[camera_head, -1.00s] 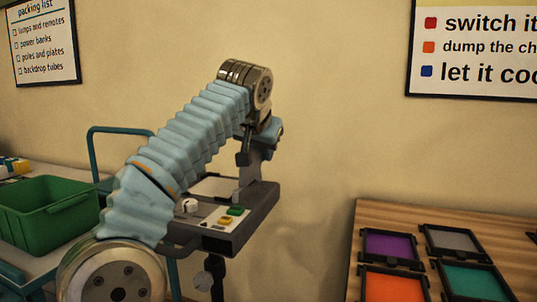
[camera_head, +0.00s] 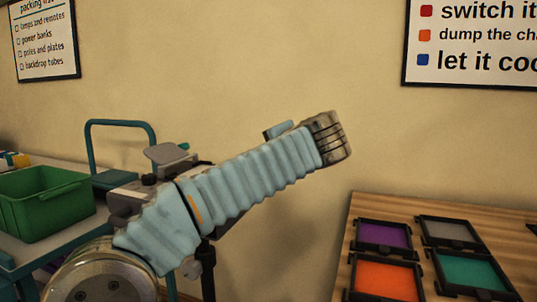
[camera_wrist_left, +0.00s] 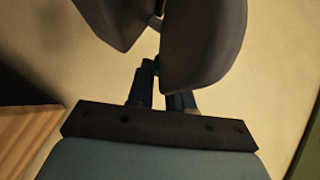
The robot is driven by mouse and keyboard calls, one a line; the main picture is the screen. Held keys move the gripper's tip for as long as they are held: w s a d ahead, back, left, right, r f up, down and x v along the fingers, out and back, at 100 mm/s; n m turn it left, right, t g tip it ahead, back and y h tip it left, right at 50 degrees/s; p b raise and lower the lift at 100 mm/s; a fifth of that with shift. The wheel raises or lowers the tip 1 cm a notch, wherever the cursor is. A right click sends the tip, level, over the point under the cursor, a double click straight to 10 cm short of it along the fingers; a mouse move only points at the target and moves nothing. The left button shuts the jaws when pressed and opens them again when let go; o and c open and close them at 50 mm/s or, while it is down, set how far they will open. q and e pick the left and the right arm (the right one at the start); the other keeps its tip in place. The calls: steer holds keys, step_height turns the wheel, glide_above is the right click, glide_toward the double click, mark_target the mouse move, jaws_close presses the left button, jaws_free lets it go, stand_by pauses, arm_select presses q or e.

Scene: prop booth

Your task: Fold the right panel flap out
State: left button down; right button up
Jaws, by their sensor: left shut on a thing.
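The panel unit (camera_head: 125,200) stands on a dark post left of centre in the head view, mostly hidden behind my left arm. A grey plate (camera_head: 165,153) shows above it; I cannot tell which flap it is. The right panel flap is hidden there. In the left wrist view, a dark grey rounded plate (camera_wrist_left: 203,42), which looks like the flap, overlaps the fingers of my left gripper (camera_wrist_left: 157,78). The gripper is shut on it. A second dark rounded piece (camera_wrist_left: 115,18) is at top left.
A green bin (camera_head: 45,205) sits on a table at left, near a teal rail (camera_head: 120,124). A wooden table (camera_head: 347,235) at right holds colour panels in black frames, including purple (camera_head: 383,234) and orange (camera_head: 386,280). The wall is close behind.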

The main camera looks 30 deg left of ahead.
arm_select(q)
steer(key=shift+d+f+m+t+y+b, duration=0.25)
steer(key=shift+f+m+y+b, duration=0.3)
steer(key=shift+m+y+b, duration=0.45)
steer(key=c, duration=1.2)
jaws_free()
steer(key=shift+o, duration=0.9)
steer(key=shift+f, duration=0.1)
